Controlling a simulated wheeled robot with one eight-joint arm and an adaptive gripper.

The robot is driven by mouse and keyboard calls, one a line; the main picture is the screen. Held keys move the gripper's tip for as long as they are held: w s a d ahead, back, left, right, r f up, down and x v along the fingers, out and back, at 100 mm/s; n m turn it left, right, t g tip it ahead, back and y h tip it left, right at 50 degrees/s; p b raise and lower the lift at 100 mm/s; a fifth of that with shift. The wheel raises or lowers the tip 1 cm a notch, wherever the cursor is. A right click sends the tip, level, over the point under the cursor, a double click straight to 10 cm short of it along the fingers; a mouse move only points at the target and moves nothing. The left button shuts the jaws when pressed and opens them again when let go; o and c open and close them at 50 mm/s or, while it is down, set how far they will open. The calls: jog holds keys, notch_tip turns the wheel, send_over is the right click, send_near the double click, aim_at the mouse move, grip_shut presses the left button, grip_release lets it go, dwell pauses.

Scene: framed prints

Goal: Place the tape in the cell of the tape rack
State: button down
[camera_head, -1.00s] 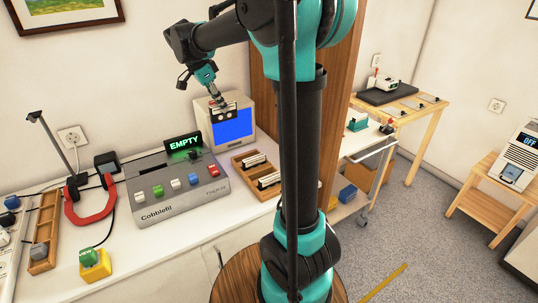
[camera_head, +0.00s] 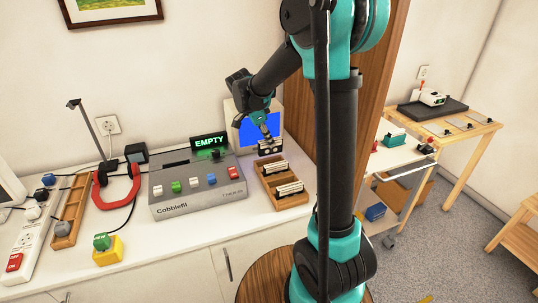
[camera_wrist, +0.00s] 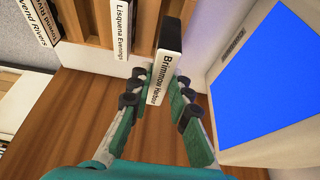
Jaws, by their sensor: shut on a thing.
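My gripper (camera_head: 270,146) is shut on a dark tape with a white label (camera_wrist: 160,80), which reads roughly "Brimmow Harbor". In the wrist view the fingers (camera_wrist: 158,92) clasp the tape's sides, and its far end reaches the edge of the wooden tape rack (camera_wrist: 90,27). In the head view the tape hangs above the back end of the rack (camera_head: 290,203). The rack holds other white-labelled tapes, including "Lisquena Evenings" (camera_wrist: 120,30). Whether the held tape touches the rack cannot be told.
A monitor with a blue screen (camera_head: 259,133) stands close behind and beside my gripper. A grey Cobblefil deck (camera_head: 197,190) with an "EMPTY" sign (camera_head: 210,141) is left of the rack.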

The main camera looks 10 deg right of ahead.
aim_at(268, 154)
jog(key=shift+f, duration=3.4)
jog(key=c, duration=1.4)
grip_release()
jog(key=shift+f, duration=0.1)
jog(key=v, duration=1.2)
